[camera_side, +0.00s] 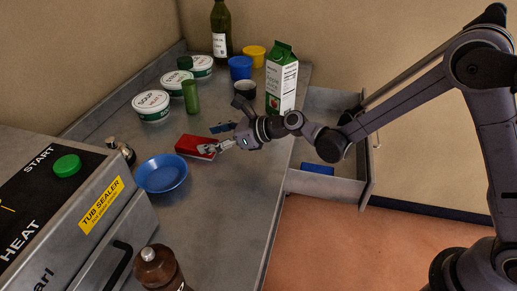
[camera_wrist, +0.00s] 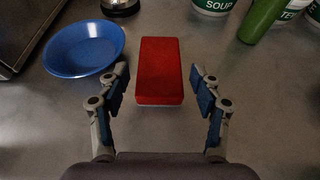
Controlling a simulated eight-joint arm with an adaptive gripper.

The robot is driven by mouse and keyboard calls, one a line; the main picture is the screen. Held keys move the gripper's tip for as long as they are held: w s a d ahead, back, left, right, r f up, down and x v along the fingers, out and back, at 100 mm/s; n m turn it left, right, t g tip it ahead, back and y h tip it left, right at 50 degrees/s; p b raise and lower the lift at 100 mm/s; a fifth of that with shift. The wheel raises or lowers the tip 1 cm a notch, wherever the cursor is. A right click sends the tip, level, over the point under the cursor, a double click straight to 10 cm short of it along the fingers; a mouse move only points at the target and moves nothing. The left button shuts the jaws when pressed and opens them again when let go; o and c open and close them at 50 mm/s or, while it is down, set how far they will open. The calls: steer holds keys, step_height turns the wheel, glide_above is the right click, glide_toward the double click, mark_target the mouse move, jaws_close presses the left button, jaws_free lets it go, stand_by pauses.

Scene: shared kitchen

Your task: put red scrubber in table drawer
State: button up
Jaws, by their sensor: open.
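The red scrubber (camera_side: 192,146) lies flat on the grey table, right of the blue bowl in the side view. In the wrist view the red scrubber (camera_wrist: 159,70) lies straight ahead, with its near end between or just beyond my fingertips. My gripper (camera_side: 218,138) is open, low over the table at the scrubber's right end; in the wrist view its two blue-padded fingers (camera_wrist: 160,95) stand apart, with a gap on each side of the scrubber. The table drawer (camera_side: 345,190) is pulled out on the table's right side. A blue object (camera_side: 317,169) lies in it.
A blue bowl (camera_side: 162,173) sits close to the scrubber's left. A tub sealer (camera_side: 60,210) and a brown grinder (camera_side: 158,268) stand in front.

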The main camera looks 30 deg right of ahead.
steer(key=v, duration=0.4)
steer(key=shift+s+d+r, duration=0.15)
steer(key=shift+d+r, duration=0.05)
steer(key=s+d+r+n+h, duration=0.2)
steer(key=s+d+n+h, duration=0.1)
steer(key=s+d+n, duration=0.6)
steer(key=s+d+r+n+g+h, duration=0.1)
steer(key=s+d+r+n+h, duration=0.2)
steer(key=s+d+n, duration=0.6)
steer(key=shift+r+n+g+h, duration=0.2)
steer(key=shift+n+g+h, duration=0.15)
steer(key=shift+n, duration=0.75)
steer(key=shift+o, duration=1.3)
steer(key=s+d+f+n+h, duration=0.2)
steer(key=s+d+n, duration=0.4)
steer(key=s, duration=0.1)
steer(key=shift+s+g+h, duration=0.2)
steer(key=shift+g+h, duration=0.15)
steer(key=shift+o, duration=0.6)
steer(key=shift+s+d+n, duration=0.15)
steer(key=shift+d+n, duration=0.05)
steer(key=shift+n, duration=0.2)
